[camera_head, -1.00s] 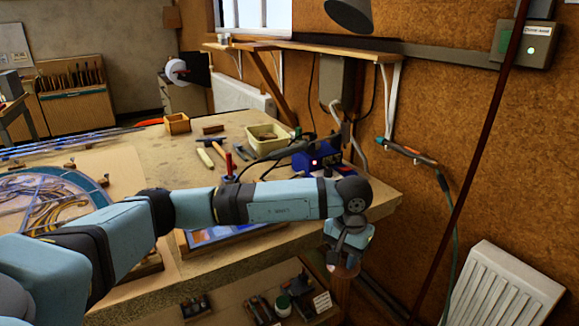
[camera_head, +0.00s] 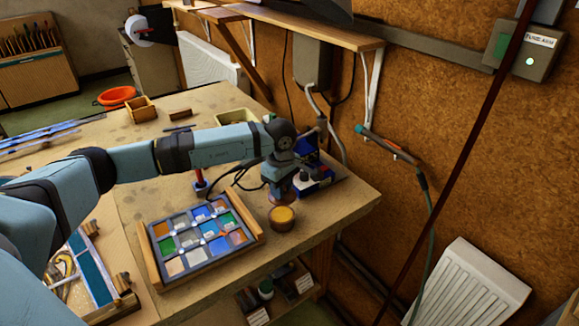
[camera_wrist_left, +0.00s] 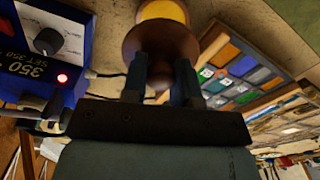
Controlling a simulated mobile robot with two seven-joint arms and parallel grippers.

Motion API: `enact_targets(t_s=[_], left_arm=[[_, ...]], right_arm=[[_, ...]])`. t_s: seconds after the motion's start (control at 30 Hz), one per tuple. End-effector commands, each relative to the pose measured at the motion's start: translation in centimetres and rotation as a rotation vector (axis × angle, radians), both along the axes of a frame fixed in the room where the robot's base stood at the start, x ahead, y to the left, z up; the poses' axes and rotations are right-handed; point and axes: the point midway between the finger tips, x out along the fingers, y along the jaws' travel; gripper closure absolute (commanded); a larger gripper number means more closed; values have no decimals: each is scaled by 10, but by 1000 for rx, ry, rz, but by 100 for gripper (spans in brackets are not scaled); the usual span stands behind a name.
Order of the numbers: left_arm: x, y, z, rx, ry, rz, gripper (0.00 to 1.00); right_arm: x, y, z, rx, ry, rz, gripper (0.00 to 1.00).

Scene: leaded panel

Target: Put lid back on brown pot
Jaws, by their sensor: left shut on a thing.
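The brown pot (camera_head: 282,218) stands open on the bench near its right end, with yellow-orange contents showing. It also shows at the top of the left wrist view (camera_wrist_left: 163,10), partly cut off. My left gripper (camera_head: 280,190) is shut on the brown lid (camera_wrist_left: 160,42), a round disc gripped from above by a part between the fingers. In the head view the gripper and lid are just behind the pot, the lid mostly hidden by the gripper. The lid is apart from the pot's opening in the head view. My right gripper is not in view.
A blue soldering station (camera_wrist_left: 45,45) with a lit red light is close beside the left gripper. A tray of coloured glass squares (camera_head: 200,237) lies left of the pot. A cable runs behind it. Bare bench top (camera_head: 335,205) lies right of the pot.

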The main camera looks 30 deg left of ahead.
Motion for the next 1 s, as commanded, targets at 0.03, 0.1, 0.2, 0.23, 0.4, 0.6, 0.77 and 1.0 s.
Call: enact_targets(t_s=[0.03,0.1,0.2,0.23,0.4,0.6,0.77,1.0], left_arm=[[0,1,-1,0,1,12,97],[0,1,-4,0,1,16,97],[0,1,-9,1,1,15,97],[0,1,-11,1,1,14,97],[0,1,-24,1,0,13,97],[-1,0,-45,0,2,11,97],[0,1,-60,0,0,10,97],[0,1,-65,0,0,10,97]], right_arm=[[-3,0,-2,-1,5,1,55],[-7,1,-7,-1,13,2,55],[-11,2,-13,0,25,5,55],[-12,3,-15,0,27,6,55],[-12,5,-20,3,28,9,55],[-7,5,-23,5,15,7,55],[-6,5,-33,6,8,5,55],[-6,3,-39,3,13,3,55]])
